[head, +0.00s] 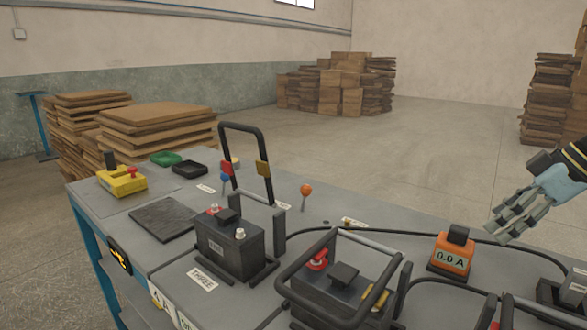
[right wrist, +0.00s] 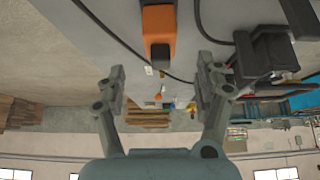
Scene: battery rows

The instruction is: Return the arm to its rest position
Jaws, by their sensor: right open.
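My right gripper (head: 512,217) is at the right of the head view, above the bench's right part, beside the orange meter (head: 452,252) that reads 0.0 A. In the right wrist view its two fingers (right wrist: 163,95) stand wide apart with nothing between them. The orange meter also shows in the right wrist view (right wrist: 158,28), beyond the fingertips. My left gripper is in neither view.
The grey bench (head: 335,212) carries a battery (head: 229,250) in an upright frame and another battery (head: 340,285) under a black bar frame. A yellow device (head: 122,181) stands at the left end. Black cables cross the bench. Cardboard stacks (head: 343,85) stand on the floor behind.

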